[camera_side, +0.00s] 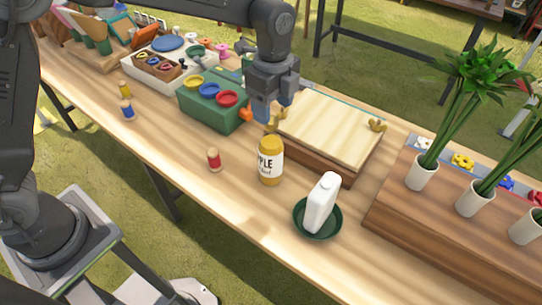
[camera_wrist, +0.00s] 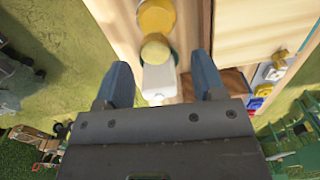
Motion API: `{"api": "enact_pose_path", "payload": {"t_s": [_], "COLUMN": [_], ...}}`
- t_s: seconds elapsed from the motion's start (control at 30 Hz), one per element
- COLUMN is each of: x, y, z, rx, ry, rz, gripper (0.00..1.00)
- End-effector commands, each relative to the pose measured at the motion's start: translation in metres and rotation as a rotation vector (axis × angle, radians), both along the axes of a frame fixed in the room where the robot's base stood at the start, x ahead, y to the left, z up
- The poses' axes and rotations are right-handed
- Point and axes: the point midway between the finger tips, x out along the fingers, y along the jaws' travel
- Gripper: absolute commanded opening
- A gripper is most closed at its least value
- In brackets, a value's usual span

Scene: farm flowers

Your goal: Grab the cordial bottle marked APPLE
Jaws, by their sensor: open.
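The cordial bottle (camera_side: 270,160) stands upright on the wooden table in the side view, with a yellow top and a white label reading "PLE"; the start of the word is out of sight. My gripper (camera_side: 262,110) points down above and slightly behind it in the picture, apart from it. In the wrist view my gripper (camera_wrist: 160,65) shows two spread blue fingers with nothing held between them. Two round yellow shapes (camera_wrist: 157,17) lie ahead of the fingers there; I cannot tell for sure which is the bottle.
A white bottle (camera_side: 321,204) stands in a dark green dish (camera_side: 302,226) to the right. A small red-and-white spool (camera_side: 214,160) is at left. A green box (camera_side: 204,111) and a wooden board (camera_side: 325,128) stand behind. Flower pots (camera_side: 421,172) stand on the right-hand block.

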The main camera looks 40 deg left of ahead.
Motion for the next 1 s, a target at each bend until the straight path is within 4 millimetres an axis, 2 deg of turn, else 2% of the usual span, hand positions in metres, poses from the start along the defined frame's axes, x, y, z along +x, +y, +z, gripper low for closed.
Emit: {"api": "enact_pose_path", "payload": {"t_s": [0.4, 0.67, 1.0], "x": [-0.005, -0.005, -0.005], "y": [0.002, 0.002, 0.002], "z": [-0.05, -0.052, -0.052], "rx": [0.001, 0.001, 0.0], "ry": [0.002, 0.0, 0.0], "rz": [0.001, 0.001, 0.001], "gripper": [0.63, 0.63, 0.31]}}
